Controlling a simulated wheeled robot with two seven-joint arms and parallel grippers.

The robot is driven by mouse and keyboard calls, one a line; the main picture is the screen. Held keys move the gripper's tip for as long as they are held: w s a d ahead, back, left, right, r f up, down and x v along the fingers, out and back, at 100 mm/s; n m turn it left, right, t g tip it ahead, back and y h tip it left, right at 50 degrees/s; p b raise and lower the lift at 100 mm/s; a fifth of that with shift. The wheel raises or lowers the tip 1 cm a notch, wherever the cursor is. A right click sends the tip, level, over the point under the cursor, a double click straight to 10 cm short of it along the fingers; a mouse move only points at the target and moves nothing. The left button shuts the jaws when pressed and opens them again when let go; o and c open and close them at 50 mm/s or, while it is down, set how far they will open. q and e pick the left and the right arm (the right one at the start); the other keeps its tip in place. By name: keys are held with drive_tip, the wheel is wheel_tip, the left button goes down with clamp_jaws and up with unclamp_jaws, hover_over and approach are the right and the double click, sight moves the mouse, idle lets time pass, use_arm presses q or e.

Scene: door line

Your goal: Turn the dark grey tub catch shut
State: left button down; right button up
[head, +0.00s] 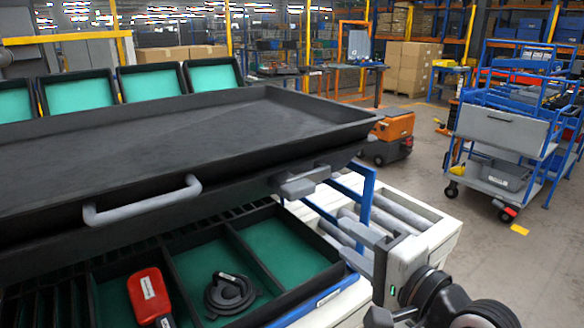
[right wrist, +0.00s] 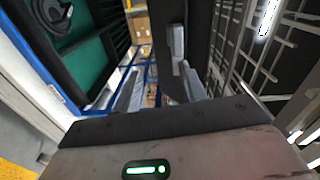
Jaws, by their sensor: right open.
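The grey catch (head: 300,182) sits on the front edge of a large black lid or tray (head: 190,135), right of a pale grey bar handle (head: 142,202). In the right wrist view, a light grey piece that looks like the catch (right wrist: 177,45) stands against a dark panel. My right gripper (head: 362,232) is open, below and to the right of the catch, apart from it. Its grey body with a green light fills the bottom of the right wrist view. My left gripper is not in view.
Below the lid is a compartmented black tray (head: 228,236) with green lining, holding a red tool (head: 150,297) and a coiled dark item (head: 230,293). A pale frame with rollers (head: 440,222) stands beside my right gripper. A blue trolley (head: 505,130) is farther right, across open floor.

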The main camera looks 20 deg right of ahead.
wheel_tip(320, 180, up, 2)
drive_tip(key=r, duration=0.1)
drive_tip(key=m+b, duration=0.1)
drive_tip(key=b, duration=0.1)
approach(293, 186)
drive_tip(key=w+f, duration=0.1)
drive_tip(key=w, duration=0.2)
drive_tip(key=shift+t+y, duration=0.3)
drive_tip(key=x, duration=0.7)
drive_tip(key=shift+w+f+p, duration=0.2)
drive_tip(key=shift+f+p, duration=0.1)
drive_tip(key=shift+w+a, duration=0.2)
drive_tip(key=shift+w, duration=0.5)
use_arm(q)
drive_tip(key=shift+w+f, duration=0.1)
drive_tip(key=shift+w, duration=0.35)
use_arm(e)
clamp_jaws()
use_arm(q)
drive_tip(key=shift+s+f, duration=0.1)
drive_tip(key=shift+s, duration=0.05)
use_arm(e)
drive_tip(key=shift+f, duration=0.1)
